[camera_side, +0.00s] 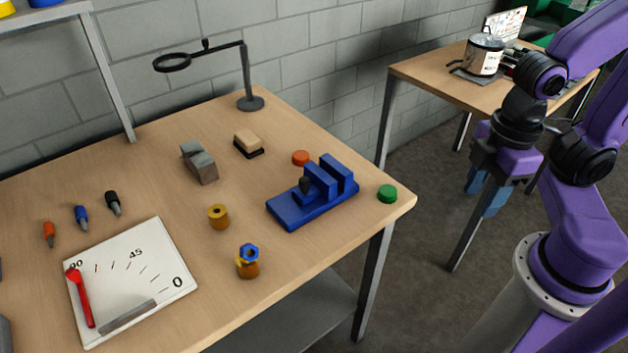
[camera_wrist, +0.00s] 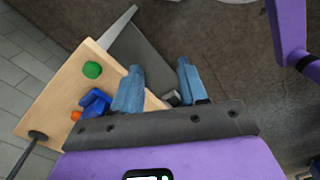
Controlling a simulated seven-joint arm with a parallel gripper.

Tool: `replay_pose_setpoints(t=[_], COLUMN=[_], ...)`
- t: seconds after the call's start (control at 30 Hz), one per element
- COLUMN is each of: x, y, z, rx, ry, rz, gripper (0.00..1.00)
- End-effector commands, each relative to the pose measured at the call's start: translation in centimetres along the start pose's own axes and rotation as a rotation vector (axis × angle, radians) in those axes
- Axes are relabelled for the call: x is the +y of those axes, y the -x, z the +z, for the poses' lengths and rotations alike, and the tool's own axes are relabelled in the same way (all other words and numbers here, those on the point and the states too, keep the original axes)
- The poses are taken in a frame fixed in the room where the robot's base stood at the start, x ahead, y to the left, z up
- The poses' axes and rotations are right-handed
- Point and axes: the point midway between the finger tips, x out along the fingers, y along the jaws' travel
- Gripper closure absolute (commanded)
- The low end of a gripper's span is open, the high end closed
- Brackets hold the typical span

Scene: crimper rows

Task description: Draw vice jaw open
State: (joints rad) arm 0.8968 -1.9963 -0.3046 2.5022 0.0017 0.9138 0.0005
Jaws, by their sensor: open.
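The blue vice (camera_side: 312,195) sits near the right corner of the wooden table, with two upright blue jaw blocks on a flat base. A small dark part stands at the front block. In the wrist view the vice (camera_wrist: 95,102) is partly hidden behind my gripper's finger. My gripper (camera_side: 484,192) hangs off the table's right side, well apart from the vice, with blue fingers pointing down. In the wrist view my gripper (camera_wrist: 158,90) has its two fingers spread with nothing between them.
A green disc (camera_side: 387,193) and an orange disc (camera_side: 300,158) lie close to the vice. Brass cylinders (camera_side: 218,216), a grey block (camera_side: 200,163), a ring stand (camera_side: 250,102) and a dial board (camera_side: 150,270) share the table. A second table (camera_side: 430,82) stands behind.

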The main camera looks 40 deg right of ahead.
Motion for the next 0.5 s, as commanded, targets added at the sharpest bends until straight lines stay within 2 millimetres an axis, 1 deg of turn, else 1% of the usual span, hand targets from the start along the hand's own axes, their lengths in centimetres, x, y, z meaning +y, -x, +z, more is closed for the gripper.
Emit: replay_pose_setpoints(t=[0.3,0.33,0.37,0.43,0.5], x=[0.0,0.0,0.0,0.2,0.6], y=[0.0,0.0,0.0,0.2,0.5], z=[0.0,0.0,0.0,-0.5,-1.5], rx=[0.000,0.000,0.000,0.000,-0.001], ry=[0.000,0.000,0.000,0.000,0.001], rz=[0.000,0.000,0.000,0.000,0.001], gripper=[0.57,0.51,0.49,0.49,0.49])
